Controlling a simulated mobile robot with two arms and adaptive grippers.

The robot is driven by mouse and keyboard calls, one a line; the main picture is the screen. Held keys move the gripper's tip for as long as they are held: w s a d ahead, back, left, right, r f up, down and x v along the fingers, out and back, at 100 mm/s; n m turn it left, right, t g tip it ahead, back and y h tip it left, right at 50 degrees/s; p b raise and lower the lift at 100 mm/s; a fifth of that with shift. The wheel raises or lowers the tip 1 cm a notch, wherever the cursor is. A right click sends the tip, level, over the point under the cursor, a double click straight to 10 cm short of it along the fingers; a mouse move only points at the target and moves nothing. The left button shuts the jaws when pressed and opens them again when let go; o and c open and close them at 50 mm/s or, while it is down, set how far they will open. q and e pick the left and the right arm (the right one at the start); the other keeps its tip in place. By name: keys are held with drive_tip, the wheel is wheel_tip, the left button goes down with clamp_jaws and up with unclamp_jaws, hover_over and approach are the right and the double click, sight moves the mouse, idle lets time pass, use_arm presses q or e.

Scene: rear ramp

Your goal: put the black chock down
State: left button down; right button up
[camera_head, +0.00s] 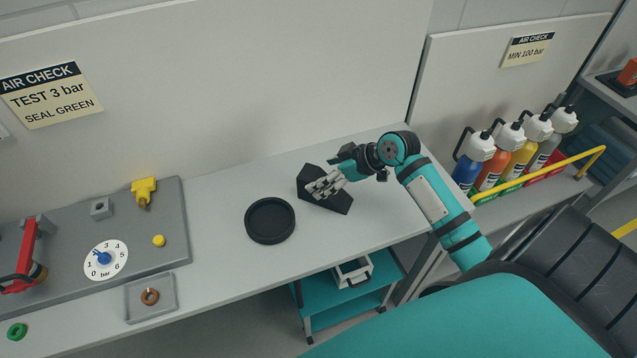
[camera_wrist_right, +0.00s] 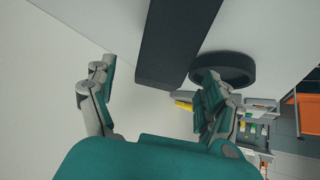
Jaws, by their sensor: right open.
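The black chock (camera_head: 338,204) is on the grey bench top beside the black round dish and appears to rest on it. In the right wrist view the chock (camera_wrist_right: 172,45) is a dark bar beyond and between the fingers. My right gripper (camera_head: 326,186) is over the chock and hides part of it. In the wrist view its fingers (camera_wrist_right: 152,85) are spread apart, with the jaws open. I cannot tell whether a finger touches the chock. My left gripper is in neither view.
The black round dish (camera_head: 270,238) stands left of the chock. A grey panel (camera_head: 70,255) with a dial, a red lever and yellow parts is farther left. Several coloured bottles (camera_head: 490,172) stand right, behind a yellow rail (camera_head: 540,172). Bare bench (camera_head: 385,225) lies right of the chock.

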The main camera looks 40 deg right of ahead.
sight(311, 181)
drive_tip(key=shift+w+a+f, duration=0.3)
drive_tip(key=shift+w+f, duration=0.1)
drive_tip(key=shift+f, duration=0.05)
drive_tip(key=shift+w+a+f, duration=0.1)
drive_tip(key=shift+w+f, duration=0.05)
drive_tip(key=p+x, duration=0.2)
drive_tip(key=x, duration=0.1)
drive_tip(key=shift+w+a+f, duration=0.15)
drive_tip(key=shift+a+f, duration=0.05)
drive_tip(key=shift+f, duration=0.1)
drive_tip(key=shift+w+a+f, duration=0.15)
drive_tip(key=shift+w+f, duration=0.15)
drive_tip(key=shift+f, duration=0.15)
drive_tip(key=shift+s, duration=0.1)
drive_tip(key=shift+c, duration=0.8)
clamp_jaws()
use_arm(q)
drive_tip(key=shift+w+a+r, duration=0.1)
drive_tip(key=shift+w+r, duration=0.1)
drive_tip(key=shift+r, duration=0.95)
use_arm(e)
drive_tip(key=shift+r, duration=0.1)
